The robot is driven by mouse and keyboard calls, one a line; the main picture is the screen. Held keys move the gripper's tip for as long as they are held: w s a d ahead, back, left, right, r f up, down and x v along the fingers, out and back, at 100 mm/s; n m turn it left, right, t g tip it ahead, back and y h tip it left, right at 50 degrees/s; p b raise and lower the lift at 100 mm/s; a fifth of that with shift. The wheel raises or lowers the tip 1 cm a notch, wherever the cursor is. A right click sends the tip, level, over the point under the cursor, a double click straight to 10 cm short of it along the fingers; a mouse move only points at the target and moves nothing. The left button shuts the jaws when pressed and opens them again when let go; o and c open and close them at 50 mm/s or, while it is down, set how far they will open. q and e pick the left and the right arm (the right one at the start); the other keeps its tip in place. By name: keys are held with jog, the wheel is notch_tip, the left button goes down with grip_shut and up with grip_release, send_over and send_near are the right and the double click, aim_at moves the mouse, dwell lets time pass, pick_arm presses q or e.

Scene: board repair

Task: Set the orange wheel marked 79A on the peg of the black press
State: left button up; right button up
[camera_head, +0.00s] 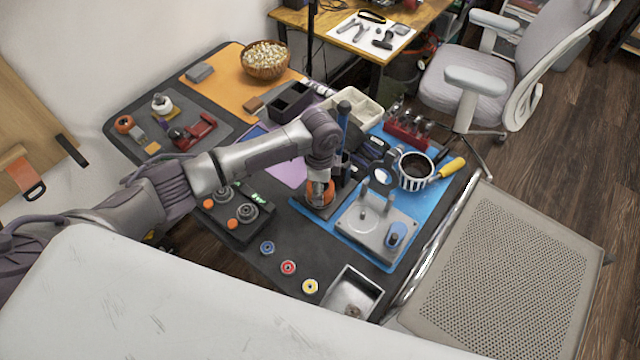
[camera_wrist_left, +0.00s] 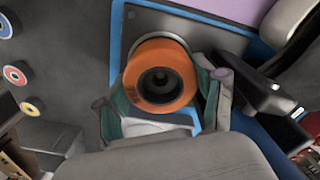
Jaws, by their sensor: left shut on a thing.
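The orange wheel (camera_head: 319,195) is held in my left gripper (camera_head: 321,183), low over the workbench. In the left wrist view the wheel (camera_wrist_left: 160,76) lies between the two fingers of my left gripper (camera_wrist_left: 162,96), its dark centre hole facing the camera. The black press (camera_head: 344,108), a dark upright with a blue part, stands just behind the gripper. A dark grey plate (camera_wrist_left: 190,33) lies under and beside the wheel; whether it is the press base is unclear. The peg is hidden. My right gripper is out of view.
A metal plate with posts (camera_head: 372,236) stands close by on the blue mat (camera_head: 440,190). Blue (camera_head: 267,247), red (camera_head: 288,267) and yellow (camera_head: 310,286) wheels line the front near a metal tray (camera_head: 352,290). A black unit (camera_head: 236,224) stands left.

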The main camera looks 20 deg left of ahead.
pick_arm(q)
jog(key=shift+f, duration=0.1)
dwell(0.7)
jog(key=o, duration=1.3)
jog(key=shift+o, duration=0.3)
jog(key=shift+r, duration=0.2)
notch_tip(320, 180, up, 4)
jog(key=p, duration=0.5)
jog(key=shift+w+r, duration=0.1)
jog(key=shift+r, duration=0.05)
jog(key=shift+r+p, duration=1.25)
jog(key=shift+p, duration=0.2)
jog(key=shift+f, duration=0.15)
